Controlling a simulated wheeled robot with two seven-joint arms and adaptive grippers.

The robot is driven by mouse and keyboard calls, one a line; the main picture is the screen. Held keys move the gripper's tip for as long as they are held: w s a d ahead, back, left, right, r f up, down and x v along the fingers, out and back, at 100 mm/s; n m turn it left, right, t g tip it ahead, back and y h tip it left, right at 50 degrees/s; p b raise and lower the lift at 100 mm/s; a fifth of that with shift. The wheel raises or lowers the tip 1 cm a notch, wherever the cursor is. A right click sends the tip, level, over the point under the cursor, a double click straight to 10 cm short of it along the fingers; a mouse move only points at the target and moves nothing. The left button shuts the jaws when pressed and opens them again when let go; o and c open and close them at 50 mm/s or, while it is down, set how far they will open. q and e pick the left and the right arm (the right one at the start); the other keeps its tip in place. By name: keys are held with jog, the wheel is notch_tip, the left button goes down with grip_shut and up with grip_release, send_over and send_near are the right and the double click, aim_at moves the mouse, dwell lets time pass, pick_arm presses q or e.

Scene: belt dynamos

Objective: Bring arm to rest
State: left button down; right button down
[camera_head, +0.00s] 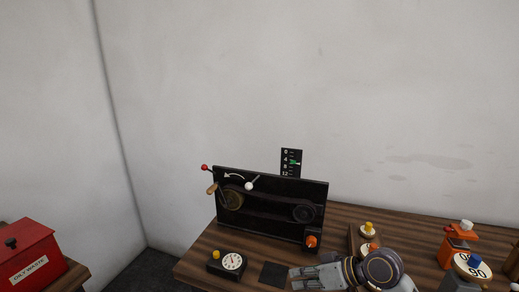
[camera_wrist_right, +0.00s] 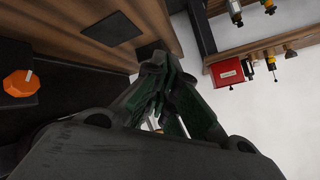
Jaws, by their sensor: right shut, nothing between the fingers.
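My right gripper (camera_head: 300,273) is in the lower middle of the head view, above the front of the wooden bench, its arm coming in from the lower right. Its fingers are together with nothing between them; they also show in the right wrist view (camera_wrist_right: 160,85). The black belt dynamo panel (camera_head: 270,207) stands behind it on the bench. The panel carries a brass wheel with a wooden crank handle at the left, a dark pulley at the right, a red-tipped lever and a white-knobbed lever. An orange knob (camera_head: 312,241) sits at its lower right and shows in the wrist view (camera_wrist_right: 21,83). My left gripper is out of view.
A gauge box (camera_head: 228,262) with a white dial and a dark square pad (camera_head: 274,274) lie on the bench (camera_head: 200,262). A numbered black scale (camera_head: 291,162) rises behind the panel. Orange devices (camera_head: 460,240) stand at the right. A red oily-waste box (camera_head: 30,255) is far left.

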jog(key=s+d+f+m+g+h, duration=0.1)
jog(key=s+d+f+m+h, duration=0.1)
jog(key=s+d+f+h, duration=0.5)
jog(key=s+d+f+m+h, duration=0.2)
jog(key=s+d+f, duration=0.2)
jog(key=s+f, duration=0.55)
notch_tip(320, 180, down, 31)
jog(key=s+g, duration=0.1)
jog(key=s, duration=0.2)
jog(key=s+d+f, duration=0.2)
jog(key=s+f, duration=0.8)
jog(key=s, duration=0.1)
jog(key=s+d+f+g, duration=0.1)
jog(key=s+d+f, duration=0.1)
jog(key=s+f, duration=0.9)
jog(key=shift+s+d+g+h, duration=0.25)
jog(key=shift+g+h, duration=0.05)
